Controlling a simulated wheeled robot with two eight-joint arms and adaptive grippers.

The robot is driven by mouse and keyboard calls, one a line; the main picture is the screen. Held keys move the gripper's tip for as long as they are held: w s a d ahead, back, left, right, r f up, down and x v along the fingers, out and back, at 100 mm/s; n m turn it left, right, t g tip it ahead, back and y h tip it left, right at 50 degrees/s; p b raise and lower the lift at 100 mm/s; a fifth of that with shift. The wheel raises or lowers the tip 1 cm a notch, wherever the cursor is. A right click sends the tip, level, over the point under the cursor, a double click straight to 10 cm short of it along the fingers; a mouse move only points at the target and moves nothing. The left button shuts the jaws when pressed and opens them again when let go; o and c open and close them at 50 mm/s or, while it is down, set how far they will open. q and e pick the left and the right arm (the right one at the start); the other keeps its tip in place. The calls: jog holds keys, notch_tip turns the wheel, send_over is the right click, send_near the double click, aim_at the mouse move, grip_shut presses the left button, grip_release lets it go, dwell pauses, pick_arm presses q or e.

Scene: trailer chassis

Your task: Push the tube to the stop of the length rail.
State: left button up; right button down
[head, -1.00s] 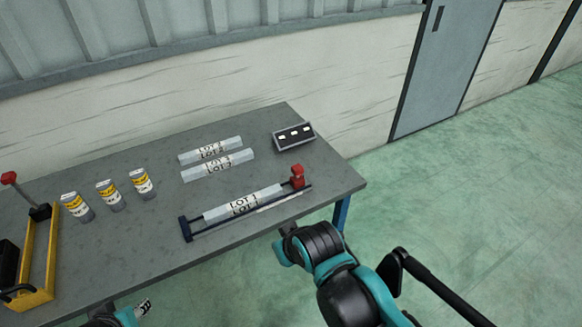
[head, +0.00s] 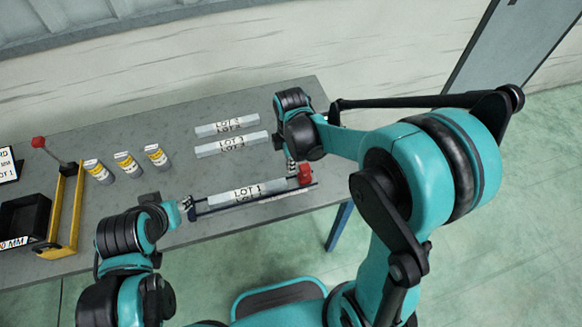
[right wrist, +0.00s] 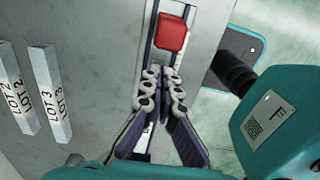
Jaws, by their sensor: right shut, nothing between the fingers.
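The tube marked LOT 1 (head: 236,194) lies along the length rail (head: 255,203) near the table's front edge. A red block (head: 305,174) stands at the rail's right end, and the right wrist view shows it too (right wrist: 172,31). The rail's dark left end plate is partly hidden by my left gripper (head: 188,206), whose fingers are too small to read. My right gripper (head: 291,170) is shut and empty, beside the red block and the tube's right end. In the right wrist view its fingertips (right wrist: 162,78) meet over the rail. Contact with the tube cannot be told.
Two more tubes, LOT 2 (head: 226,125) and LOT 3 (head: 231,145), lie behind the rail. Several yellow-labelled cans (head: 128,164), a yellow frame (head: 66,212) with a red-knobbed lever and a black bin (head: 22,220) stand at left. The table between cans and tubes is clear.

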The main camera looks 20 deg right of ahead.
aim_at(275, 183)
notch_tip(275, 183, down, 8)
jog(key=b, duration=0.2)
jog(key=shift+f+b, duration=0.25)
jog(key=shift+b, duration=0.05)
pick_arm(q)
notch_tip(275, 183, down, 3)
jog(key=shift+f, duration=0.1)
pick_arm(e)
jog(key=a, duration=0.5)
jog(key=shift+s+a+b, duration=0.1)
jog(key=shift+b, duration=0.25)
pick_arm(q)
jog(key=shift+f, duration=0.25)
